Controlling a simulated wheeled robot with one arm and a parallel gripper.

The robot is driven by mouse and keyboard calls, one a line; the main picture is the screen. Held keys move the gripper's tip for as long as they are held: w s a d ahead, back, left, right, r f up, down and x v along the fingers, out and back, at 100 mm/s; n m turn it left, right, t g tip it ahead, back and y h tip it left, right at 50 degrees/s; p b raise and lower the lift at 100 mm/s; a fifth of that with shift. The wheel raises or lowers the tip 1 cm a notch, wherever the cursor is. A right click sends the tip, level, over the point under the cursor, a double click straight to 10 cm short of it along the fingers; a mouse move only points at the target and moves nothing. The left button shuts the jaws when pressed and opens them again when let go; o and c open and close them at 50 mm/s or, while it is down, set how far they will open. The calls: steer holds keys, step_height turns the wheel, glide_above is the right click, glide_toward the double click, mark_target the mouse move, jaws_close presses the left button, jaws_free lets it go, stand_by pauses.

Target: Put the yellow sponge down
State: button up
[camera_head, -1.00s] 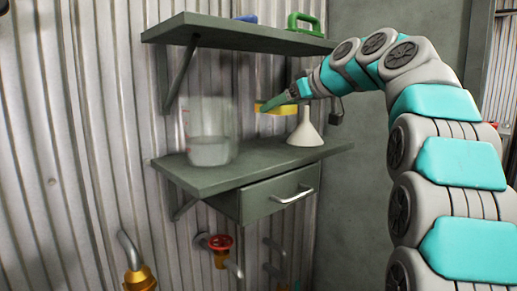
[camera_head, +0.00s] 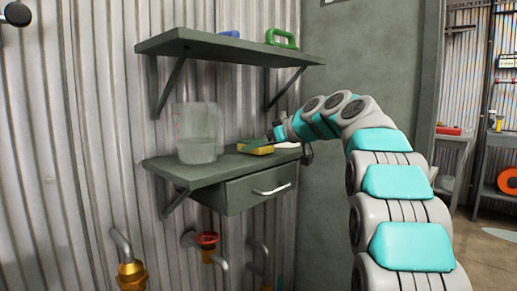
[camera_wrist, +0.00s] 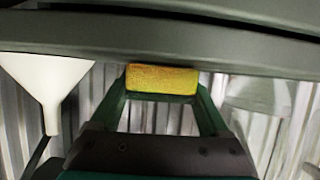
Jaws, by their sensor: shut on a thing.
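The yellow sponge (camera_head: 256,148) is held low over the lower grey shelf (camera_head: 190,173), to the right of the clear beaker. My gripper (camera_head: 273,138) comes in from the right and is shut on it. In the wrist view the sponge (camera_wrist: 162,80) sits between my two dark green fingers (camera_wrist: 163,92), close against the shelf (camera_wrist: 70,42), which shows along the top there. I cannot tell whether the sponge touches the shelf.
A clear beaker (camera_head: 199,135) stands left of the sponge. A white funnel (camera_wrist: 47,82) is beside my gripper, mostly hidden in the head view. An upper shelf (camera_head: 220,47) holds a green-handled thing (camera_head: 281,38). A drawer (camera_head: 245,192) hangs below.

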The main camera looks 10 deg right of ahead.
steer(key=shift+f, duration=0.15)
steer(key=o, duration=1.3)
steer(key=shift+c, duration=0.2)
steer(key=shift+r, duration=0.25)
steer(key=b+v, duration=0.1)
steer(key=v, duration=1.1)
